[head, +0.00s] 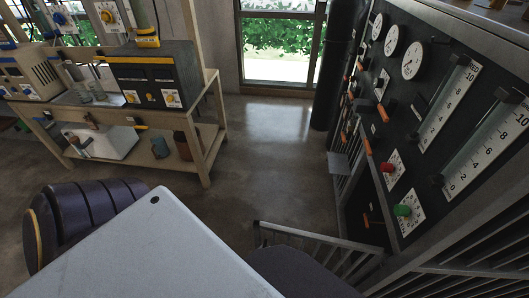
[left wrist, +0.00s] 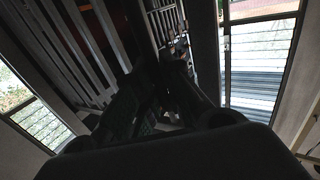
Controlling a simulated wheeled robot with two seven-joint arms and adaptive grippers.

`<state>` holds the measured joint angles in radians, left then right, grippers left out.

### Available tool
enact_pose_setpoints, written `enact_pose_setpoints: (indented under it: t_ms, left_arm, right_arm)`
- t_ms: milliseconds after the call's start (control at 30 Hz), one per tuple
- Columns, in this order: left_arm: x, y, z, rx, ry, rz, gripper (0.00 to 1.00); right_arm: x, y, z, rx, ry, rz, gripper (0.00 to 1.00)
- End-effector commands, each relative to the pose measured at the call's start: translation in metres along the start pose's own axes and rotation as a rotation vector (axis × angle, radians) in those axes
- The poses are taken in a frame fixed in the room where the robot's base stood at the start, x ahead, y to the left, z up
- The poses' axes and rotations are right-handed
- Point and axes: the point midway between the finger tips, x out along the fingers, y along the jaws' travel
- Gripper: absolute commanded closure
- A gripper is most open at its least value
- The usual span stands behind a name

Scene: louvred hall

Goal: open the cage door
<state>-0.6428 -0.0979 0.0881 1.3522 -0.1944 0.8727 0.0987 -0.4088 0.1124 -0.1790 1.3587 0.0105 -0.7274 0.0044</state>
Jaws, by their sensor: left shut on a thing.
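The cage door (head: 318,236) is a grey barred gate low at the bottom right of the head view. Its top rail juts out at an angle from the cage front into the floor space. In the left wrist view, barred metalwork (left wrist: 162,18) rises beyond my left gripper (left wrist: 162,75). The gripper's dark fingers are shut on a part of the door, but the exact grip point is lost in shadow. My left gripper is hidden in the head view behind my own dark arm link. My right gripper is in neither view.
A dark gauge panel (head: 378,120) with dials and coloured knobs stands above the cage at right. More cage bars (head: 470,265) run along the bottom right. A wooden workbench (head: 190,170) with instruments stands at left. Open concrete floor (head: 260,150) lies between.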

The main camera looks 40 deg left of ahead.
Motion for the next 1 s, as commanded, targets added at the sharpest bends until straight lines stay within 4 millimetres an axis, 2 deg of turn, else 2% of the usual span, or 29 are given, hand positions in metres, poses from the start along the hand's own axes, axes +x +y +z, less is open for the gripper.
enact_pose_setpoints:
  t_ms: [100,500,533,700,1000]
  left_arm:
    - [-0.0033,0.0054,0.0000,0.003,-0.002,0.005,1.00]
    - [-0.0043,0.0052,-0.0002,0.003,0.000,0.004,1.00]
    - [-0.0043,0.0051,-0.0002,0.003,0.000,0.003,0.88]
    - [-0.0045,0.0041,-0.0002,0.002,0.000,0.002,0.68]
    - [-0.0051,0.0028,-0.0002,0.001,0.000,0.000,0.68]
  right_arm:
    - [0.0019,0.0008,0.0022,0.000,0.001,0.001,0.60]
    - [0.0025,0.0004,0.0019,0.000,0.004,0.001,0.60]
    - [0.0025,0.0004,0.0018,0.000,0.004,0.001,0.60]
    - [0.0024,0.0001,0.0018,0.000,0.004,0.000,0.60]
    - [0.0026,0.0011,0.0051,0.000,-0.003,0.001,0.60]
